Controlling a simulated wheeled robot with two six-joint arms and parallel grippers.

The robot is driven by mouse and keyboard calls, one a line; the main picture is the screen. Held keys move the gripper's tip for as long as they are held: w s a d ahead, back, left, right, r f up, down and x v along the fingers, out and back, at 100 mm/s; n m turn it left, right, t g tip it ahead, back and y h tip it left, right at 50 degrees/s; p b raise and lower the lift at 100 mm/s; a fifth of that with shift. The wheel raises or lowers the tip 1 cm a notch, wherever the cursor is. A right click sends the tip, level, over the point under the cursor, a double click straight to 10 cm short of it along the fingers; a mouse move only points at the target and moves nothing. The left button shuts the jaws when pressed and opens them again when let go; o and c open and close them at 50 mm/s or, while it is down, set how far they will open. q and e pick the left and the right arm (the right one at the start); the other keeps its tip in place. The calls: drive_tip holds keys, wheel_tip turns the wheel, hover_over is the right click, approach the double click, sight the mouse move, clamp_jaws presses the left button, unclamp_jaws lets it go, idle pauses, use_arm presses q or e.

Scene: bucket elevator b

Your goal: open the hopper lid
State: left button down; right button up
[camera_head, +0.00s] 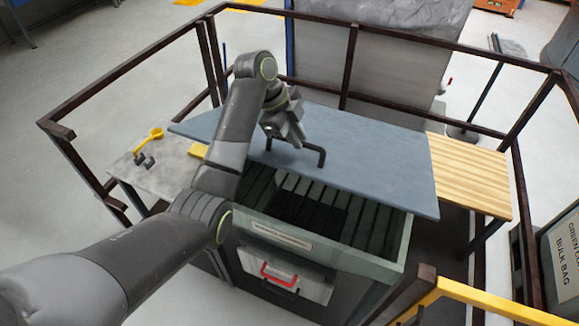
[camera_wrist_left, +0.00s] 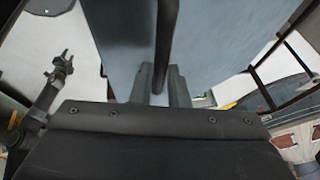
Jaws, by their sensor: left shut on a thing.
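The hopper lid (camera_head: 375,165) is a large blue-grey panel. It lies tilted over the hopper (camera_head: 395,268), whose front part shows uncovered with a dark slatted grate (camera_head: 312,206) inside. A black bar handle (camera_head: 316,150) stands on the lid. My left gripper (camera_head: 283,138) is at the left part of this handle, shut on it. In the left wrist view the dark bar of the handle runs between the two fingers (camera_wrist_left: 157,88), with the lid's surface (camera_wrist_left: 215,45) behind.
A brown railing (camera_head: 440,50) surrounds the hopper. A side table with a yellow scoop (camera_head: 150,138) is at left. A slatted wooden board (camera_head: 470,174) is at right. A red-handled front panel (camera_head: 280,274) and a yellow rail (camera_head: 480,297) are in front.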

use_arm(q)
drive_tip(key=w+d+r, duration=0.2)
drive_tip(key=w+r, duration=0.5)
drive_tip(key=r, duration=0.3)
drive_tip(key=shift+d+r, duration=0.2)
drive_tip(key=shift+r, duration=0.05)
drive_tip(key=shift+w, duration=0.15)
